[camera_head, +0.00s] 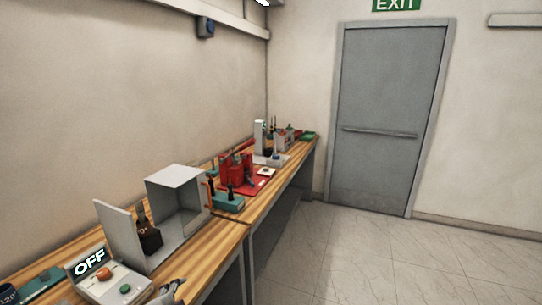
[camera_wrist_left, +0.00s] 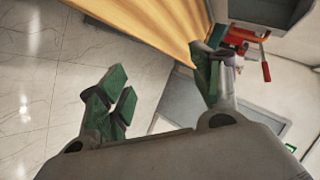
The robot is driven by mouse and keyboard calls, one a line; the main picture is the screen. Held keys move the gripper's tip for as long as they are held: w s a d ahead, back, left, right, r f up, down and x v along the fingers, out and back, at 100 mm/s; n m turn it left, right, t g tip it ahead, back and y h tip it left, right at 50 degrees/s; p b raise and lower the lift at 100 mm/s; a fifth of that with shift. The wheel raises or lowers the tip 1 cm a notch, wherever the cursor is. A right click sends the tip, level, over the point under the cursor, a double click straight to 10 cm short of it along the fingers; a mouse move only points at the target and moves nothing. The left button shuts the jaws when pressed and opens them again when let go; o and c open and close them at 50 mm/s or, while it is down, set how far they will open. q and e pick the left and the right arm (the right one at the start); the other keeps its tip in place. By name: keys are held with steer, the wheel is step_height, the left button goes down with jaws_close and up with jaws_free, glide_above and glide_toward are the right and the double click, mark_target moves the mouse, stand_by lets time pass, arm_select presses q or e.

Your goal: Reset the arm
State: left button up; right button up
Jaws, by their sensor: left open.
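My left gripper (camera_wrist_left: 160,88) is open and empty in the left wrist view, its green-padded fingers spread wide apart. Floor and the wooden table edge show behind and beside the fingers. In the head view, a small grey part of what looks like my left gripper (camera_head: 174,290) shows at the bottom edge, in front of the bench beside the control box. Its fingertips cannot be made out there. My right gripper is in neither view.
The wooden bench (camera_head: 221,250) runs along the left wall. It holds a control box (camera_head: 110,281) reading OFF, an open grey cabinet (camera_head: 179,203), a dark transformer-like part (camera_head: 149,238) and red equipment (camera_head: 236,174). Floor (camera_head: 345,262) is clear toward the grey door (camera_head: 391,115).

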arm_select(q)
steer(key=s+d+f+n+g, duration=0.2)
steer(key=s+f+n+g, duration=0.5)
steer(key=s+f+n, duration=0.7)
steer(key=s+f+m+g+p, duration=0.1)
steer(key=s+f+m+p, duration=0.1)
steer(key=f, duration=1.2)
steer(key=s+f+m+g+p, duration=0.1)
steer(key=s+f+p, duration=0.15)
steer(key=f, duration=1.05)
steer(key=s+a+f+p, duration=0.2)
steer(key=s+f, duration=0.6)
steer(key=s, duration=0.3)
steer(key=s+a+f+p, duration=0.1)
steer(key=s+a+f, duration=0.1)
steer(key=s+f, duration=0.6)
steer(key=s, duration=0.3)
steer(key=shift+s+a+f+m+g+p, duration=0.15)
steer(key=shift+s+m+g+p, duration=0.15)
steer(key=shift+g+p, duration=0.1)
steer(key=shift+w, duration=0.1)
